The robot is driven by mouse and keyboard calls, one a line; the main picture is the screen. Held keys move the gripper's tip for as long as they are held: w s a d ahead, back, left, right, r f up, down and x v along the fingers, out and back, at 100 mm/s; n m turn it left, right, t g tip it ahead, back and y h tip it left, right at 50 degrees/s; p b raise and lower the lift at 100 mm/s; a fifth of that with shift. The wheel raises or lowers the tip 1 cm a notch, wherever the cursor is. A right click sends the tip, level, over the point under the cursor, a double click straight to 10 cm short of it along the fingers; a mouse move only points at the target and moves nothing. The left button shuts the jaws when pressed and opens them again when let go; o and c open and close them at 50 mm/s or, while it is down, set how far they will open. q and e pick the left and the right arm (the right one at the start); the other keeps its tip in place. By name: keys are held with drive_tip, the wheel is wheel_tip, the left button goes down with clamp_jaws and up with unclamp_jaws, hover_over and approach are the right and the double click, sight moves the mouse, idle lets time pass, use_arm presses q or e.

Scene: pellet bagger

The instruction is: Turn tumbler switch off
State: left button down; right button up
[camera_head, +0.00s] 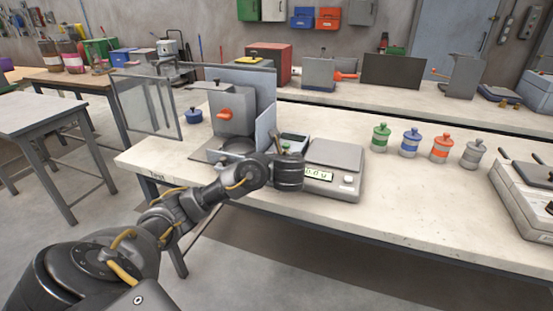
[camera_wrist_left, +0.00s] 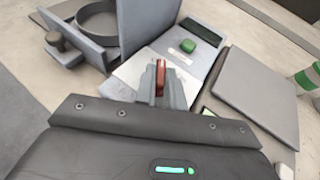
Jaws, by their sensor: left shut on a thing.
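A grey control box (camera_head: 294,138) stands on the bench between the bagger machine (camera_head: 233,112) and the scale. In the left wrist view the box (camera_wrist_left: 178,62) shows a dark display, a green button (camera_wrist_left: 188,46) and a pale panel. A small red-brown switch lever (camera_wrist_left: 159,77) shows between my left fingertips. My left gripper (camera_wrist_left: 161,84) is shut on this lever, at the near part of the box. In the head view my left gripper (camera_head: 281,150) reaches the box from the front, and its fingers hide the lever. My right gripper is not in view.
A scale (camera_head: 333,160) with a lit display stands close to the right of my left gripper. The bagger machine has an orange knob (camera_head: 224,114) and a clear guard (camera_head: 148,103). Several lidded jars (camera_head: 410,142) stand farther right.

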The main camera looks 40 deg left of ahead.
use_arm(q)
drive_tip(key=shift+g, duration=0.3)
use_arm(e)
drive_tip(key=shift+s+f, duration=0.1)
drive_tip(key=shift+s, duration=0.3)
use_arm(q)
drive_tip(key=c, duration=1.5)
unclamp_jaws()
drive_tip(key=shift+c, duration=0.2)
drive_tip(key=shift+o, duration=0.3)
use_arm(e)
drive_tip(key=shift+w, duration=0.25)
use_arm(q)
drive_tip(key=shift+d, duration=0.1)
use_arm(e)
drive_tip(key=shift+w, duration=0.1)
